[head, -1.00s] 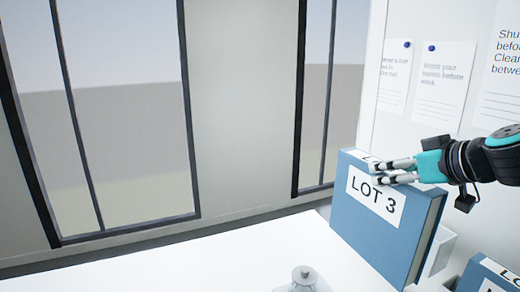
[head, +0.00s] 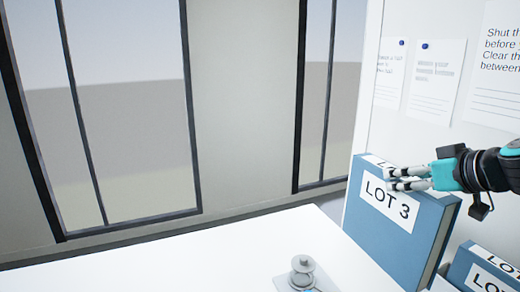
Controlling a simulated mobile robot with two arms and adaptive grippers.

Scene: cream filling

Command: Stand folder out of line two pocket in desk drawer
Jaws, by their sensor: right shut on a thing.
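A blue folder labelled LOT 3 (head: 390,235) stands upright, slightly tilted, at the right of the head view. My right gripper (head: 392,179) reaches in from the right and is shut on the folder's upper part, near the top edge and label. The folder's lower edge is partly hidden at the bottom of the view. More blue folders (head: 478,272) with LOT labels show at the lower right corner, partly cut off. No desk drawer can be made out. My left gripper is not in view.
A white table top (head: 190,265) fills the lower middle and is mostly clear. A small metal piece with a round knob (head: 302,268) stands on it at the bottom edge. A white wall with pinned notices (head: 433,85) rises behind the folders.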

